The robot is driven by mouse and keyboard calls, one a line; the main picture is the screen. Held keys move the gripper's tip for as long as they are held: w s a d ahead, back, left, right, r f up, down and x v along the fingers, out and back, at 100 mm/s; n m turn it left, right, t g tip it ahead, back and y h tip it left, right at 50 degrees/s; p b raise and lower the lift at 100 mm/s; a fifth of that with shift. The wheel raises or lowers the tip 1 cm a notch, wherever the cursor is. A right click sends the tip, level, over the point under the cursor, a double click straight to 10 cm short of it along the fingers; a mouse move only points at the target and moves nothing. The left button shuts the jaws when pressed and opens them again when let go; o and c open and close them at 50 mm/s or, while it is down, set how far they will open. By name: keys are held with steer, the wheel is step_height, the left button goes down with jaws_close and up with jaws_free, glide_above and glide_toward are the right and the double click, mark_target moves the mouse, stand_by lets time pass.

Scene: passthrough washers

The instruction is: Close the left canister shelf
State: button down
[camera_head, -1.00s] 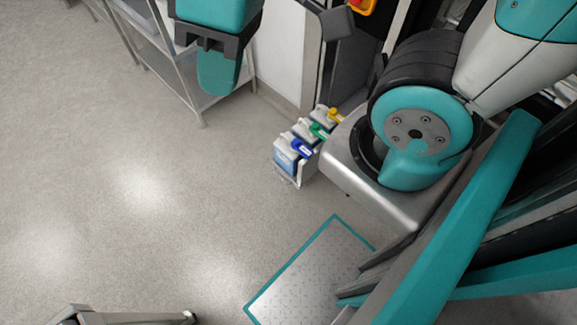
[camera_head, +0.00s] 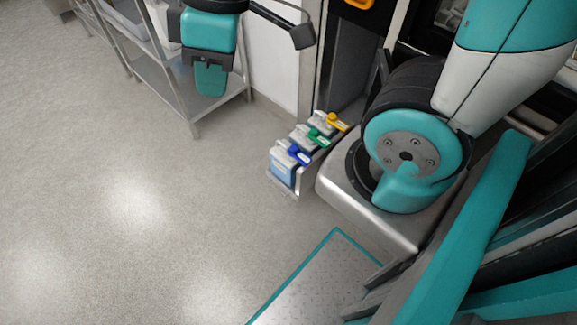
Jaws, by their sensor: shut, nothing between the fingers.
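The left canister shelf (camera_head: 303,182) is pulled out low on the floor, beside my base and in front of the dark opening in the cabinet. It carries several white canisters with blue, green and yellow tops; the blue-topped canister (camera_head: 284,168) is nearest the outer end, and the yellow-topped one is nearest the cabinet. My gripper (camera_head: 210,80) is at the top of the picture, up and to the left of the shelf, clear of it. Its teal fingers point down and look shut, with nothing seen between them. My arm partly hides the cabinet to the right.
A metal rack (camera_head: 190,105) with shelves stands at the upper left, behind my gripper. A white cabinet panel (camera_head: 277,65) is beside the dark opening. The grey floor (camera_head: 130,210) left of the canister shelf is clear.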

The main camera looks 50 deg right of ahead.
steer(key=w+d+f+n+h+b, duration=0.1)
steer(key=w+d+f+n+b, duration=0.15)
steer(key=f+b, duration=0.5)
steer(key=w+d+f+n+h+b, duration=0.1)
steer(key=w+d+f+b, duration=0.35)
steer(key=f, duration=0.65)
steer(key=w+d+f+n+h+b, duration=0.1)
steer(key=w+d+f+n+b, duration=0.15)
steer(key=f+b, duration=0.55)
steer(key=w+d+f+n+h+b, duration=0.1)
steer(key=d+f+b, duration=0.5)
steer(key=f+b, duration=0.2)
steer(key=w+d+f+n+h+b, duration=0.1)
steer(key=d+f+b, duration=0.5)
steer(key=f, duration=0.7)
steer(key=w+d+f+n+h+b, duration=0.2)
steer(key=d+f+b, duration=0.5)
steer(key=f+b, duration=0.3)
steer(key=shift+w+f+n, duration=0.35)
steer(key=shift+f+n, duration=0.05)
steer(key=shift+f, duration=0.05)
steer(key=shift+d+r, duration=0.2)
steer(key=shift+d, duration=0.15)
steer(key=shift+d, duration=0.1)
